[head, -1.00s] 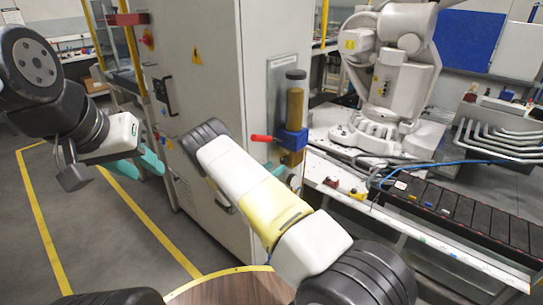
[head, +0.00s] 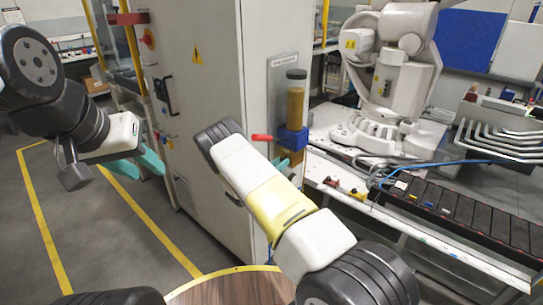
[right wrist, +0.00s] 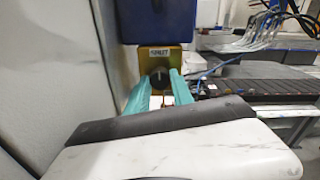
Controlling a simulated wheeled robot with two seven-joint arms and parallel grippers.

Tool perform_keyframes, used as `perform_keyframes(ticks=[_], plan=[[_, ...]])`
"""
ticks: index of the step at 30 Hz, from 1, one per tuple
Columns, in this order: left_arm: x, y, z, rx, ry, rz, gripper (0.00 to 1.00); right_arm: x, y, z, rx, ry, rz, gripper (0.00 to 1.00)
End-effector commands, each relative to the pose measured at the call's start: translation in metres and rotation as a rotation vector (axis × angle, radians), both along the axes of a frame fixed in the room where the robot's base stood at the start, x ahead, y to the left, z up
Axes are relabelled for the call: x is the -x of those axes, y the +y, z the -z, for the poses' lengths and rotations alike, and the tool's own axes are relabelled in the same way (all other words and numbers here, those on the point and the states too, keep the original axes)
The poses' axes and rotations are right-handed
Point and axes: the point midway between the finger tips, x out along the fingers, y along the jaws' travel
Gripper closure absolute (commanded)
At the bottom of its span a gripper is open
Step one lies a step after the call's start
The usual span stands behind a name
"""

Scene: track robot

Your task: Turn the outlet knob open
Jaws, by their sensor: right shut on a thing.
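The outlet knob (right wrist: 160,77) is a round black knob on a brass-coloured plate (right wrist: 159,60), under a small label, in the right wrist view. My right gripper (right wrist: 160,90) has its teal fingers on either side of the knob and is shut on it. The blue valve block (head: 291,138) with a red lever (head: 262,138) and an amber-filled tube (head: 296,100) shows above the arm. My left gripper (head: 143,160) hangs at the left, empty, with its teal fingers apart.
A tall grey cabinet (head: 215,60) stands left of the tube. A white robot arm (head: 385,80) and a black conveyor (head: 450,205) are to the right. A round wooden table (head: 235,287) is in front. The yellow-lined floor at the left is clear.

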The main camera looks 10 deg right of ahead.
Motion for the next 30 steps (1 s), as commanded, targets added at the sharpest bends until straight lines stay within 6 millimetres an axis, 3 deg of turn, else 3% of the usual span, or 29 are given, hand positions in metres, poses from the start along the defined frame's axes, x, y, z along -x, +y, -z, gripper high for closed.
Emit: perform_keyframes(ticks=[11, 30], plan=[[0.0, 0.0, 0.0, 0.0, 0.0, 0.0, 0.64, -0.0004, 0.0004, -0.0003, -0.053, -0.069, -0.002, 1.0], [0.0, 0.0, 0.0, 0.0, 0.0, 0.0, 0.64, -0.0006, 0.001, 0.0, -0.399, -0.514, -0.003, 1.0]])
